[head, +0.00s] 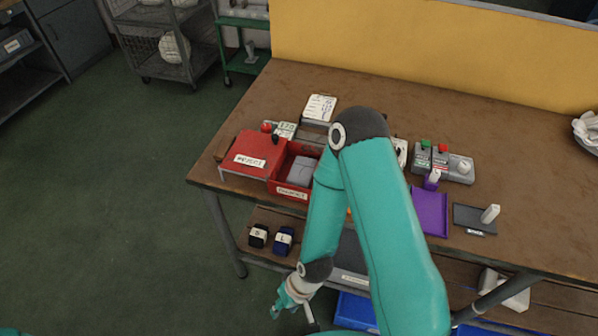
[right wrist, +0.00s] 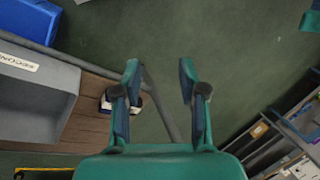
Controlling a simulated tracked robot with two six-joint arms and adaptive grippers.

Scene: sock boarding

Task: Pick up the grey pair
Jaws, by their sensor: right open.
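A grey folded bundle, which looks like the grey pair (head: 302,169), lies in the open red bin (head: 291,191) on the table. My right arm passes close to its right side. My right gripper (head: 292,308) hangs low in front of the table, below the tabletop and well apart from the grey bundle. In the right wrist view its two fingers (right wrist: 160,80) are spread with nothing between them, over green floor and a table leg. The grey bundle does not show in that view.
A black banded bundle (head: 258,235) and a navy one (head: 284,241) sit on the lower shelf. A red lidded box (head: 252,155) adjoins the bin. A purple tray (head: 430,211) and a button box (head: 443,162) stand to the right. A yellow panel (head: 420,50) closes the back.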

